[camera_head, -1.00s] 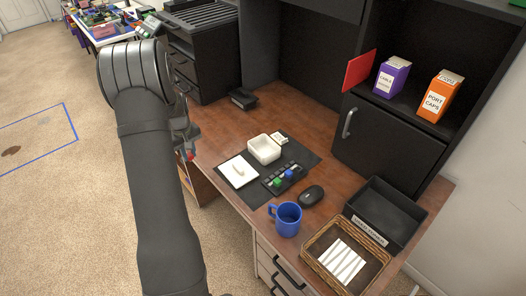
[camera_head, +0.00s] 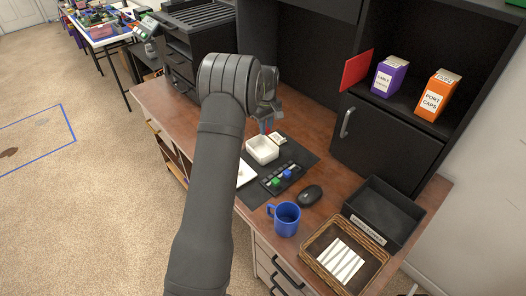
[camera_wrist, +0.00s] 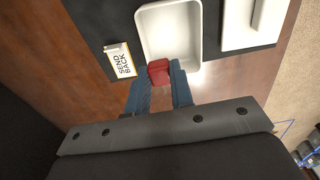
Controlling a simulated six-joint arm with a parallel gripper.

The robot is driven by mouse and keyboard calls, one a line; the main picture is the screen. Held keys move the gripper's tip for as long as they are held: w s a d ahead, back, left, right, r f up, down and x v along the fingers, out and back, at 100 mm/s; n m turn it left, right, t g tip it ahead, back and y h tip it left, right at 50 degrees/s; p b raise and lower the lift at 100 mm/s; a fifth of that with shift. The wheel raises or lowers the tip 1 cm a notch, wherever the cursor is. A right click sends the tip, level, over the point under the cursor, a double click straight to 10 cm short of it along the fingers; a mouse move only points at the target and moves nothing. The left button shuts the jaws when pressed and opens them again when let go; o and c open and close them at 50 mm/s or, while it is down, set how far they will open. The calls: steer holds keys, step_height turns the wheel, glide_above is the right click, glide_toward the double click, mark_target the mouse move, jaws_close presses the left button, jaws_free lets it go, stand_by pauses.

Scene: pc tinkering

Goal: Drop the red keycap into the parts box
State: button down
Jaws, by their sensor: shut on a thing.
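The red keycap (camera_wrist: 159,72) is held between the blue fingertips of my gripper (camera_wrist: 160,80) in the wrist view. In that view it overlaps the near edge of the white parts box (camera_wrist: 171,26). The box is empty as far as I can see. The keycap is too small to make out clearly there. I cannot tell its exact height over the box.
A "SEND BACK" card or box (camera_wrist: 120,61) lies beside the parts box. A small keyboard (camera_head: 283,178) with green and blue keycaps sits on the dark mat. A mouse (camera_head: 310,195), blue mug (camera_head: 286,218), wicker basket (camera_head: 312,250) and black tray (camera_head: 392,207) stand nearer.

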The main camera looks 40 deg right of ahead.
steer(key=shift+f, duration=2.65)
steer(key=c, duration=1.2)
jaws_free()
step_height(320, 180, up, 18)
steer(key=shift+f, duration=0.25)
